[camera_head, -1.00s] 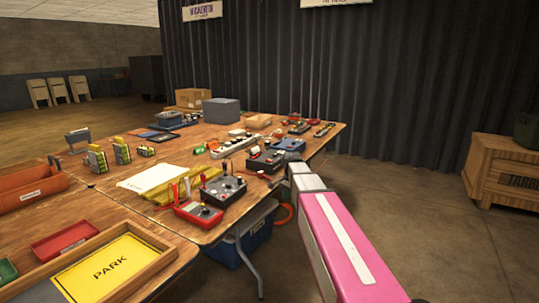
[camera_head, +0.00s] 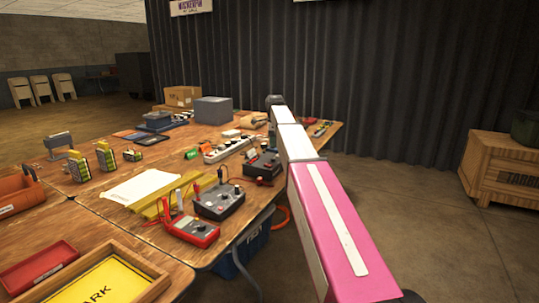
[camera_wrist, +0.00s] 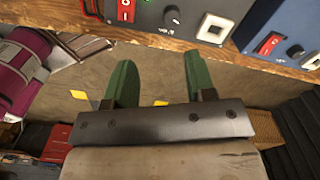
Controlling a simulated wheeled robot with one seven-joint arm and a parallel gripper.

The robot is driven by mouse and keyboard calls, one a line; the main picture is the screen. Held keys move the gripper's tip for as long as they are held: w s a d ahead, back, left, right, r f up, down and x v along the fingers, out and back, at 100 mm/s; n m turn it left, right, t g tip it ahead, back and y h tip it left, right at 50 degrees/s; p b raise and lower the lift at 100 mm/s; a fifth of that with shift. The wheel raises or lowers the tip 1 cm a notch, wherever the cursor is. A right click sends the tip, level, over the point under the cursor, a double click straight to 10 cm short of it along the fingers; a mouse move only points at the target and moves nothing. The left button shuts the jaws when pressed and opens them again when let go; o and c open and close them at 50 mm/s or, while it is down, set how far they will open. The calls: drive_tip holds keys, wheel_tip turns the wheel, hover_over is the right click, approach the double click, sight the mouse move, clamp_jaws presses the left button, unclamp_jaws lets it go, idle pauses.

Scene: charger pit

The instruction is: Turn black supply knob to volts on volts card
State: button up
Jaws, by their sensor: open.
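In the wrist view my gripper (camera_wrist: 160,82) is open and empty, its two green fingers apart over the floor and pointing to the table edge. Beyond the fingertips, a dark supply with a black knob (camera_wrist: 172,17) and red rocker switch stands at the edge; its top is cut off. In the head view a black box with knobs (camera_head: 220,200) stands behind a red meter, and another black box (camera_head: 262,164) stands farther back. I cannot tell which matches the wrist view. My gripper is hidden there.
A blue supply (camera_wrist: 290,22) with a red switch stands right of the card in the wrist view. In the head view a red meter (camera_head: 190,231), a white power strip (camera_head: 228,150) and a grey box (camera_head: 213,110) crowd the wooden table. Open floor lies right of it.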

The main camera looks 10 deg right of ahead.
sight(273, 160)
drive_tip(key=shift+m, duration=0.4)
drive_tip(key=f, duration=0.3)
drive_tip(key=w+f, duration=0.1)
drive_tip(key=f, duration=0.2)
drive_tip(key=w+f, duration=0.1)
drive_tip(key=f, duration=0.2)
drive_tip(key=shift+a, duration=0.1)
drive_tip(key=c, duration=0.9)
